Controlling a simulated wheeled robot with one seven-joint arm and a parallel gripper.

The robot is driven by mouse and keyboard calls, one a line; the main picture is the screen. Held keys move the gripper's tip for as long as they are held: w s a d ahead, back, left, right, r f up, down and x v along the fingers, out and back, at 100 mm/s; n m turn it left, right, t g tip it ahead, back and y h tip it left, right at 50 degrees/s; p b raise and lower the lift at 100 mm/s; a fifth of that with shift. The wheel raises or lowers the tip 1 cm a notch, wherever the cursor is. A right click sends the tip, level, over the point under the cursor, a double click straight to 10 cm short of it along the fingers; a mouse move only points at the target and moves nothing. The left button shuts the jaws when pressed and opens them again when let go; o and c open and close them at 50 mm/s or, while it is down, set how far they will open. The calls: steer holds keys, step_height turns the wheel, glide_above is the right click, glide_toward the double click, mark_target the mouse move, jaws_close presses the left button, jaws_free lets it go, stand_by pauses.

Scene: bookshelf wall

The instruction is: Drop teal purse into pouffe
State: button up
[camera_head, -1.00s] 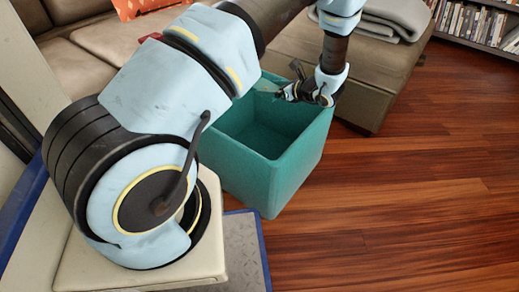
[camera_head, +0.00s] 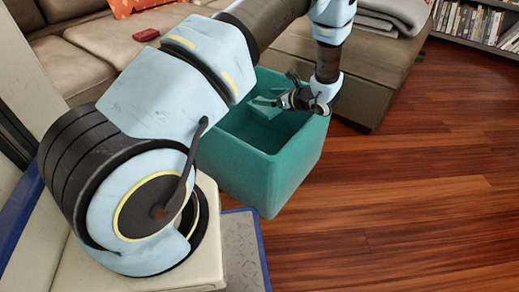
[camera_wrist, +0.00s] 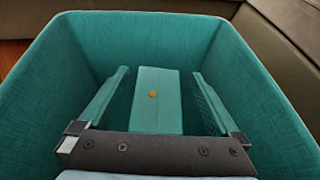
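The teal pouffe (camera_head: 262,180) is an open-topped box on the wooden floor; its inside shows in the wrist view (camera_wrist: 60,75). The teal purse (camera_wrist: 155,105), a flat-sided block with a small gold clasp, is inside the pouffe's walls, between my spread fingers and apart from both. In the head view the purse (camera_head: 264,111) shows just below my gripper (camera_head: 272,101). My gripper is open over the pouffe's opening, fingers pointing into it; it also shows in the wrist view (camera_wrist: 155,100). I cannot tell whether the purse touches the pouffe's bottom.
A brown sofa (camera_head: 60,65) stands behind at the left, with a small red object (camera_head: 146,35) on it. A sofa section (camera_head: 375,65) with a grey folded blanket (camera_head: 395,12) stands behind the pouffe. A bookshelf (camera_head: 480,22) is at the far right. The floor (camera_head: 430,190) at right is clear.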

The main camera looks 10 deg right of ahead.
steer(key=p+v, duration=0.2)
steer(key=v, duration=0.8)
steer(key=shift+s+d+r+p, duration=0.2)
steer(key=shift+s+p, duration=0.05)
steer(key=shift+p, duration=0.15)
